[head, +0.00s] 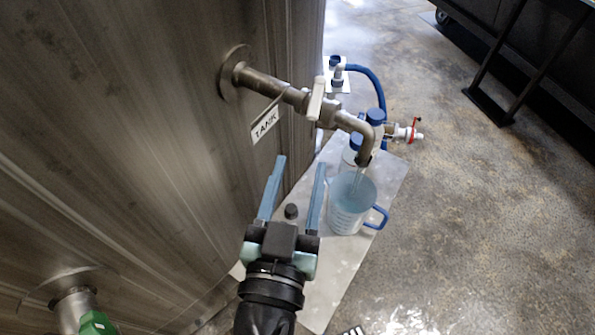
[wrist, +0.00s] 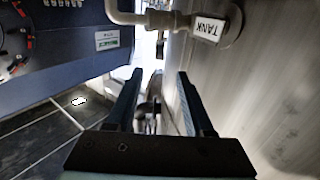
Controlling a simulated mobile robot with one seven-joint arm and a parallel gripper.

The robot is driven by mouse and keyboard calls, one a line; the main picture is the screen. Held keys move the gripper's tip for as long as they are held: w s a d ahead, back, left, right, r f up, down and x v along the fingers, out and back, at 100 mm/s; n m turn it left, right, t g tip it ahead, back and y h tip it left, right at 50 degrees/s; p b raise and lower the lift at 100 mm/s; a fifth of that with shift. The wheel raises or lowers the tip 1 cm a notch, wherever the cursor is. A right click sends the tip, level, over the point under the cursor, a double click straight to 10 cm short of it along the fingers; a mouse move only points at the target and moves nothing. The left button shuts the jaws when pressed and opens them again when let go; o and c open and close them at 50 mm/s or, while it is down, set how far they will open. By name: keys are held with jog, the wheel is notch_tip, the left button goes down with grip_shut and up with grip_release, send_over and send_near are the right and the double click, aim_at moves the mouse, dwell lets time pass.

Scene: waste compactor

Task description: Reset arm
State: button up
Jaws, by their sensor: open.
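My gripper (head: 296,190) is open in the head view, with its two blue fingers apart and nothing between them. It is in front of the metal tank wall (head: 150,120), left of a clear measuring jug (head: 345,212) with a blue handle. In the wrist view the open fingers (wrist: 158,100) point away from the camera, with the tank wall to their right. A metal pipe with a tap (head: 318,105) comes out of the tank above the jug, and its bent spout ends over the jug. A label reading TANK (head: 265,124) hangs on the pipe; it also shows in the wrist view (wrist: 208,27).
The jug stands on a grey plate (head: 385,180) with a blue-capped bottle (head: 352,150) and a small black cap (head: 291,211). A blue hose (head: 372,80) and a red-handled valve (head: 411,131) are behind. A green-handled fitting (head: 96,322) is at lower left.

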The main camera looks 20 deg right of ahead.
jog(key=w+a+r+n+t+y+p, duration=0.1)
jog(key=w+a+r+t+y, duration=0.15)
jog(key=r, duration=0.75)
jog(key=w+a+r+n+t+y+p, duration=0.1)
jog(key=a+r+t, duration=0.15)
jog(key=r, duration=0.85)
jog(key=w+a+r+n+t+y+p, duration=0.1)
jog(key=w+r+t, duration=0.15)
jog(key=r, duration=0.75)
jog(key=s+a+r+n+t+y, duration=0.1)
jog(key=s+a+r+t+y, duration=0.1)
jog(key=r, duration=0.4)
jog(key=s+a+r+n+t+y, duration=0.1)
jog(key=s+r+n+t+y, duration=0.1)
jog(key=r, duration=0.3)
jog(key=shift+s+a+r+y, duration=0.35)
jog(key=shift+s+a+r, duration=0.05)
jog(key=shift+s, duration=0.1)
jog(key=shift+f+t, duration=0.1)
jog(key=shift+t, duration=0.15)
